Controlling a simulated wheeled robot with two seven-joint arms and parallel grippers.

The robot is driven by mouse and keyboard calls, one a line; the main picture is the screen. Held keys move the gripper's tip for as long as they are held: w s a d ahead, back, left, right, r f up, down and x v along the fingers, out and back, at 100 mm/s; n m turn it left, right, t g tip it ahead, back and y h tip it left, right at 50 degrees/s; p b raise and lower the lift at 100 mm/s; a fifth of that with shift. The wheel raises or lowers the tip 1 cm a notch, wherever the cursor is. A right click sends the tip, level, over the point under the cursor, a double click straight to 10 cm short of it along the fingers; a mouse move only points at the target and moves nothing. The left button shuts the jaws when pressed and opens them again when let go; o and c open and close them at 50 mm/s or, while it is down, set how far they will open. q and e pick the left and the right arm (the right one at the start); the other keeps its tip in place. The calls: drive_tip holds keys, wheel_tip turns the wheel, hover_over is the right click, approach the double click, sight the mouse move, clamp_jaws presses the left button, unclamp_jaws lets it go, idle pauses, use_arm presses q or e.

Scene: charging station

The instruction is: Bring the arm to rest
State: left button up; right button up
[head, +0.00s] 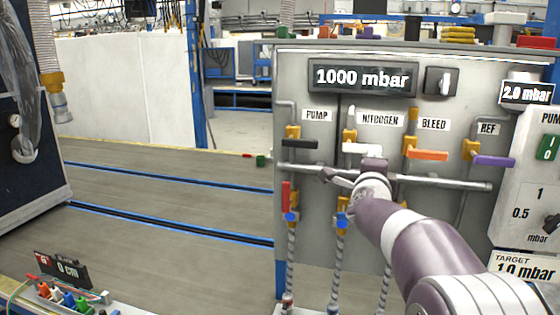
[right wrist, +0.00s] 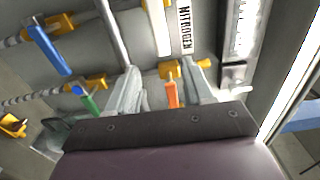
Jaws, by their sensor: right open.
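My right arm (head: 405,240) comes in from the lower right in the head view. Its gripper (head: 345,175) is in front of the valve panel (head: 450,85), just below the white NITROGEN handle (head: 362,148). In the right wrist view the gripper (right wrist: 162,85) is open, its two fingers spread apart. An orange handle (right wrist: 172,94) shows between the fingers; I cannot tell whether they touch it. The hand and forearm hide part of the panel in the head view. My left gripper is not in view.
The panel carries black PUMP (head: 300,144), orange BLEED (head: 427,155) and purple REF (head: 494,160) handles and a horizontal pipe (head: 450,182). Its display (head: 362,78) reads 1000 mbar. A pump box (head: 530,190) stands to the right.

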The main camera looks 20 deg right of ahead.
drive_tip(key=s+a+f+n+g+y+p, duration=0.1)
drive_tip(key=s+a+f+n+g+y, duration=0.15)
drive_tip(key=a+f+n+y, duration=0.35)
drive_tip(key=s+a+f+n+g+y+p, duration=0.2)
drive_tip(key=a+f+n+g, duration=0.15)
drive_tip(key=f+n, duration=0.6)
drive_tip(key=s+a+f+n+g+p, duration=0.2)
drive_tip(key=s+a+n, duration=0.1)
drive_tip(key=s, duration=0.4)
drive_tip(key=s+a+f+n+g+y+p, duration=0.1)
drive_tip(key=s+a+f+n+g+p, duration=0.2)
drive_tip(key=s, duration=0.5)
drive_tip(key=s+a+f+n+g+p, duration=0.2)
drive_tip(key=s+a+n+p, duration=0.1)
drive_tip(key=s, duration=0.5)
drive_tip(key=shift+a+f+g+y, duration=0.3)
drive_tip(key=shift+a+g, duration=0.1)
drive_tip(key=shift+a, duration=0.45)
